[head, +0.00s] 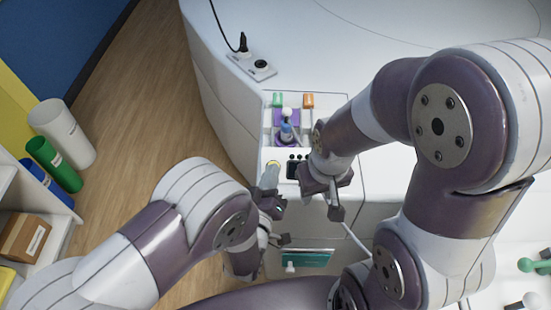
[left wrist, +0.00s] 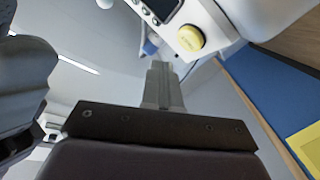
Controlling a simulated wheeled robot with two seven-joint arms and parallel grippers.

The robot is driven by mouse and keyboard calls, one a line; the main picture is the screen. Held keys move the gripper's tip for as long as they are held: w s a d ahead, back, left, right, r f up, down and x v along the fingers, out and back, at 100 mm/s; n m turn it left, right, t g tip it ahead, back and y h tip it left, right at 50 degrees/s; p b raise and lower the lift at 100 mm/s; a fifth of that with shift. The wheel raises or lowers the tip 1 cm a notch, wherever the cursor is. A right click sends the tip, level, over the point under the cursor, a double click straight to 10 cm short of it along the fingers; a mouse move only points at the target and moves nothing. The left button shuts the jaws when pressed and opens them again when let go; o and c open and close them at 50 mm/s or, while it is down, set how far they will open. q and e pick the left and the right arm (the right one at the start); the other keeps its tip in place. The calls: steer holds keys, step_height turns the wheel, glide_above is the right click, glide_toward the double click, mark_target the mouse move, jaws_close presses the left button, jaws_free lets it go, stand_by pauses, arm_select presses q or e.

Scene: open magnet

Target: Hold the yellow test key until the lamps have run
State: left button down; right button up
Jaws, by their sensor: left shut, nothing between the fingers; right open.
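The yellow test key (head: 273,163) is a round yellow button on the front part of the white console, partly hidden by my left gripper in the head view. In the left wrist view the key (left wrist: 190,38) shows whole, on a pale panel. My left gripper (head: 269,174) is shut and empty, with its tips close to the key. In the left wrist view its fingers (left wrist: 161,72) point up just left of and below the key; contact cannot be told. A dark display unit (head: 295,168) with small round knobs sits right of the key. My right gripper (head: 335,198) is open over the console's front.
A blue-and-white lever (head: 287,130) stands on a purple plate, behind it a green block (head: 278,99) and an orange block (head: 308,100). A black cable plugs into a socket (head: 261,67). A teal panel (head: 305,258) is below the grippers. Shelves with rolls stand left.

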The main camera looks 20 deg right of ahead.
arm_select(q)
steer(key=shift+w+d+f+b, duration=0.1)
steer(key=shift+w+f+b, duration=0.15)
steer(key=shift+f, duration=0.2)
steer(key=shift+w+d+f+b, duration=0.1)
steer(key=shift+w+f, duration=0.2)
steer(key=shift+f, duration=0.1)
steer(key=shift+a, duration=0.1)
steer(key=shift+a+r, duration=0.1)
steer(key=shift+r, duration=0.05)
steer(key=shift+w, duration=0.15)
arm_select(e)
steer(key=shift+s+a+f, duration=0.1)
steer(key=shift+a+f, duration=0.1)
steer(key=shift+f, duration=0.8)
steer(key=shift+a, duration=0.1)
arm_select(q)
steer(key=shift+w+f+b, duration=0.25)
steer(key=shift+f+b, duration=0.15)
steer(key=shift+b, duration=0.1)
arm_select(e)
steer(key=shift+f, duration=0.35)
